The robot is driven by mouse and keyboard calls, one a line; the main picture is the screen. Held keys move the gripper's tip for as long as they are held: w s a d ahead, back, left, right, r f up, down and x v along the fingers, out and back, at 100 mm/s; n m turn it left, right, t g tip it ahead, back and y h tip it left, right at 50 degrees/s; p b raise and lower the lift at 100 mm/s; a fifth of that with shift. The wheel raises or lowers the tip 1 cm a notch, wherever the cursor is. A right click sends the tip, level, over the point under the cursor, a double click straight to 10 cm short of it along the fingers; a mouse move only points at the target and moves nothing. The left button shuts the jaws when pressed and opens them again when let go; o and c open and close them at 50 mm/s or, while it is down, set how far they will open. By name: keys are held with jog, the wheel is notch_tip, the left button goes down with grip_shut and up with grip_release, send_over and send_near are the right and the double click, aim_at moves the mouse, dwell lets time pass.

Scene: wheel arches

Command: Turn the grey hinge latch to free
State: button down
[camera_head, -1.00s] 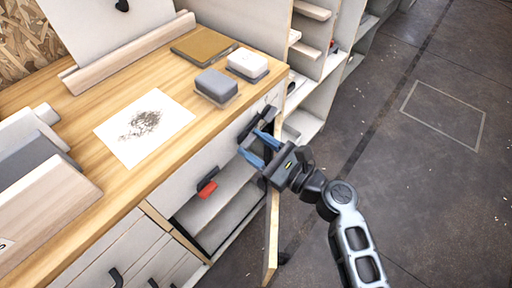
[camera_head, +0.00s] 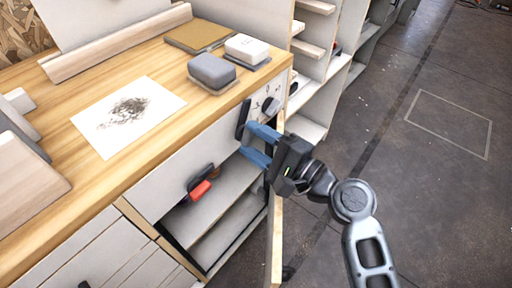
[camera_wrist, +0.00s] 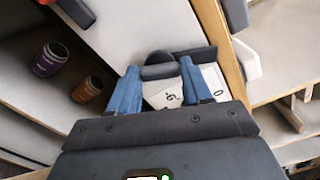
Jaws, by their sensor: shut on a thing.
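The grey hinge latch (camera_wrist: 160,72) shows in the wrist view as a short grey bar between my blue fingertips, beside a dark round part and a dark bar. My gripper (camera_wrist: 159,80) is shut on it, with a finger at each end. In the head view my gripper (camera_head: 247,142) is at the cabinet front, just under the worktop corner. A dark upright bar (camera_head: 243,118) stands at its fingertips. A dark round knob (camera_head: 270,105) sits to the right on a pale panel with small marks. My fingers partly hide the latch in the head view.
An open cabinet door (camera_head: 277,240) stands below my gripper. A red item (camera_head: 200,190) is at the opening by the shelf. Grey (camera_head: 211,70) and white (camera_head: 246,47) boxes rest on the worktop (camera_head: 95,175). The floor at right is clear.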

jog(key=shift+f+n+b, duration=0.15)
jog(key=shift+n+b, duration=1.6)
jog(key=shift+n, duration=0.55)
jog(key=shift+c, duration=2.4)
grip_release()
jog(key=v, duration=0.7)
jog(key=shift+s+d, duration=0.3)
